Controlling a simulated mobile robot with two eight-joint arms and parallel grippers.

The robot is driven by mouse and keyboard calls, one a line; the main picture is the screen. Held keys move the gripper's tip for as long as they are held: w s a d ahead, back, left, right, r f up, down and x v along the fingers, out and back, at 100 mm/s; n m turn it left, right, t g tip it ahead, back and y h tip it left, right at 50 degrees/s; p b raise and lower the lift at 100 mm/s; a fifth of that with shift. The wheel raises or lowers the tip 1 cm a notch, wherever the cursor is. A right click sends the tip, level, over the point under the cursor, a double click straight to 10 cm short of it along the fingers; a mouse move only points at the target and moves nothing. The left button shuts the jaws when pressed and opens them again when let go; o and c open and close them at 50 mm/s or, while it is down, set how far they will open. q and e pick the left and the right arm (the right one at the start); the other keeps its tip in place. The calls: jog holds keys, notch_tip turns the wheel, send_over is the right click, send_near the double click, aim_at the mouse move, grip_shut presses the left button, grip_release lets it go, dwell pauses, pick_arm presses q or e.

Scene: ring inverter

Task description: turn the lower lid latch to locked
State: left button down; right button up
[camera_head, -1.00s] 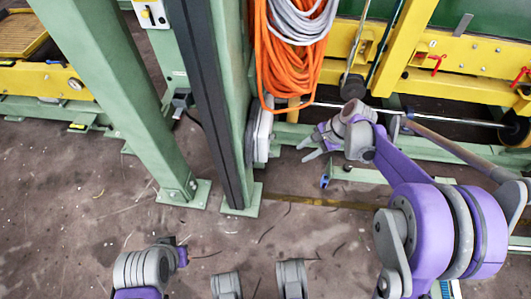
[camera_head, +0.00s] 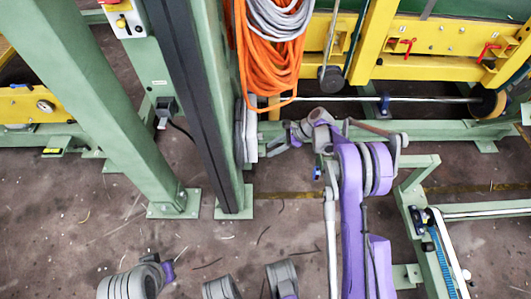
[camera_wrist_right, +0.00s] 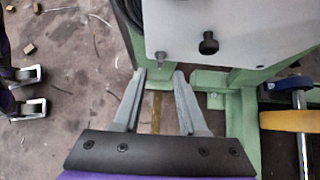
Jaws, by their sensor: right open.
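A pale grey box (camera_head: 250,135) is fixed to the green post and shows nearly edge-on in the head view. My left gripper's fingers do not show.
Orange hose coils (camera_head: 268,60) hang above the box. A green post (camera_head: 232,190) stands beside it, and a yellow-and-green machine frame (camera_head: 440,70) is behind. A low conveyor frame (camera_head: 430,245) is at lower right. Bare floor (camera_head: 270,225) lies in front.

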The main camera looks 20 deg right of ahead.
aim_at(260, 155)
jog(key=shift+b+x, duration=0.35)
jog(key=shift+x, duration=1.7)
grip_shut()
